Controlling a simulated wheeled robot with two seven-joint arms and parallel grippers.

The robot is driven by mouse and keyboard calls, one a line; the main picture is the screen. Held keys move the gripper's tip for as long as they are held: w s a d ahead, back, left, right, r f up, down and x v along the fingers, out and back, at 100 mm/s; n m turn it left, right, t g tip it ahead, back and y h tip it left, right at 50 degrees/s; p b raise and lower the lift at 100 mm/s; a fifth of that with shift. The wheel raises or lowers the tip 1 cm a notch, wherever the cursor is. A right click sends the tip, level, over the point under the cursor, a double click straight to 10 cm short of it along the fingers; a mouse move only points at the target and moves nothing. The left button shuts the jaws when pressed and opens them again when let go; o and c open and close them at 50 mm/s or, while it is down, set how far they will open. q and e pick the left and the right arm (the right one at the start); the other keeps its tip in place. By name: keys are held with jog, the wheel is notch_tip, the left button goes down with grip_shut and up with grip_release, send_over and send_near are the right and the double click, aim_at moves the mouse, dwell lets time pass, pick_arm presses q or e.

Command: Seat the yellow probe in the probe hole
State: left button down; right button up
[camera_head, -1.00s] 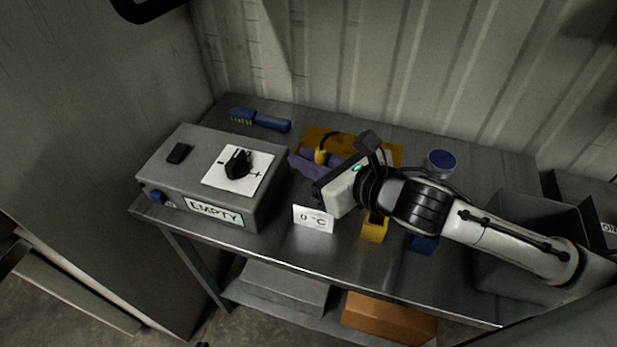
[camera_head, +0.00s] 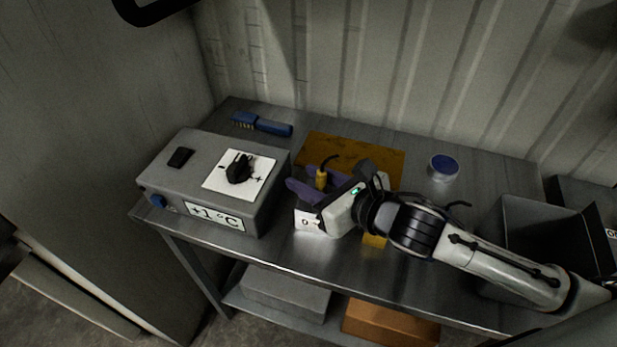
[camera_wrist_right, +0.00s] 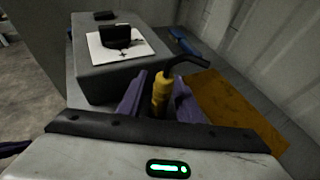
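The yellow probe (camera_head: 321,179) stands roughly upright with a black lead curving from its top. It shows close up in the right wrist view (camera_wrist_right: 161,92). My right gripper (camera_head: 318,184) has its two purple fingers on either side of the probe. A small gap shows beside the probe, so the fingers look open around it. The probe's lower end and the probe hole are hidden behind the fingers and gripper body. The grey box (camera_head: 165,170) at left has a black knob on a white plate, and its label (camera_head: 215,217) reads +1 °C. My left gripper is not in view.
An orange-brown mat (camera_head: 375,154) lies behind the gripper. A white card (camera_head: 304,222), partly covered, and a yellow block (camera_head: 374,241) are in front. A blue brush (camera_head: 262,124) lies at the back, a blue-topped round tin (camera_head: 443,166) and grey bin (camera_head: 535,225) at right.

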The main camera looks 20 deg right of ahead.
jog(key=shift+r, duration=0.15)
jog(key=shift+s+d+r, duration=0.1)
jog(key=shift+s, duration=0.1)
jog(key=v, duration=1.1)
jog(key=shift+s+r, duration=0.2)
